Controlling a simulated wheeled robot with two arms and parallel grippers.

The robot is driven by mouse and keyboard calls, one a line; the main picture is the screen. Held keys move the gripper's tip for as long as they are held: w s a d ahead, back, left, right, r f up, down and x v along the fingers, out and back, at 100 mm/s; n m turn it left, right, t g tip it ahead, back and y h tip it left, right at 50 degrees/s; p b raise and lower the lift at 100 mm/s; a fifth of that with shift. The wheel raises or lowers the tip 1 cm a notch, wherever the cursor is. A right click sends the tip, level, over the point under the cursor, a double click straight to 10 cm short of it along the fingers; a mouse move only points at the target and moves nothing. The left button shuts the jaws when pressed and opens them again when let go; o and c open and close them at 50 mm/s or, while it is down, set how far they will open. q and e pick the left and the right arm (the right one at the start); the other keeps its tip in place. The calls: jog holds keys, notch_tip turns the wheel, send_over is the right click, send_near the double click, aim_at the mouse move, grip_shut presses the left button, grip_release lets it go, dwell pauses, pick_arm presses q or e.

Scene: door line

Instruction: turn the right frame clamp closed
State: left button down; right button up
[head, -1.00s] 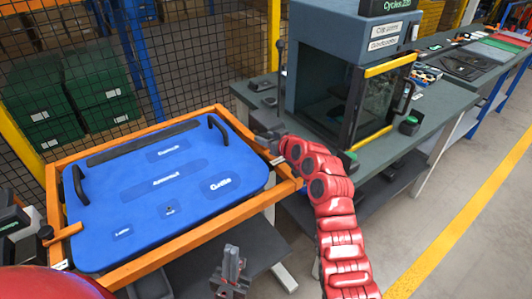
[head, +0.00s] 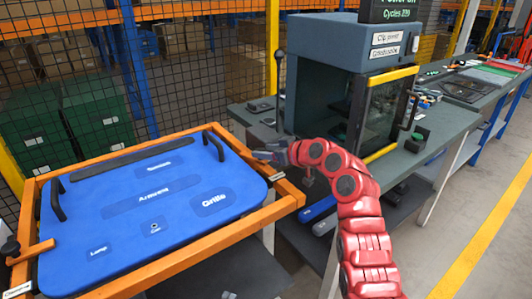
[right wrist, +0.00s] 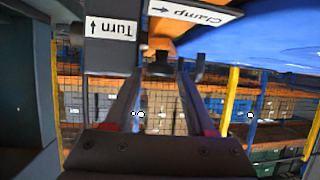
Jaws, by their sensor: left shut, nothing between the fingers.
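The blue panel (head: 150,200) lies in an orange frame (head: 215,240). The right frame clamp is at the frame's right edge, largely hidden by my right gripper (head: 262,154). In the right wrist view, the fingers of my right gripper (right wrist: 160,78) stand apart, one on each side of a dark piece (right wrist: 160,67) below an orange part (right wrist: 172,42). I cannot tell whether they press on it. Labels "Turn" (right wrist: 112,28) and "Clamp" (right wrist: 193,11) show above. My left gripper (head: 228,295) barely shows at the bottom edge, shut and empty, away from the frame.
A left clamp with a dark knob (head: 11,246) and orange lever (head: 34,251) sits at the frame's left corner. A grey machine (head: 335,75) stands on a bench (head: 415,150) behind my right arm. A mesh fence (head: 205,85) runs behind. The floor at right is clear.

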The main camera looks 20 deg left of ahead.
jog(key=shift+o, duration=0.9)
jog(key=shift+d, duration=0.1)
jog(key=shift+s+d, duration=0.15)
jog(key=shift+d, duration=0.05)
jog(key=v, duration=1.6)
jog(key=shift+s+d+r+b, duration=0.2)
jog(key=shift+r+b, duration=0.1)
jog(key=shift+b, duration=0.15)
jog(key=shift+c, duration=0.2)
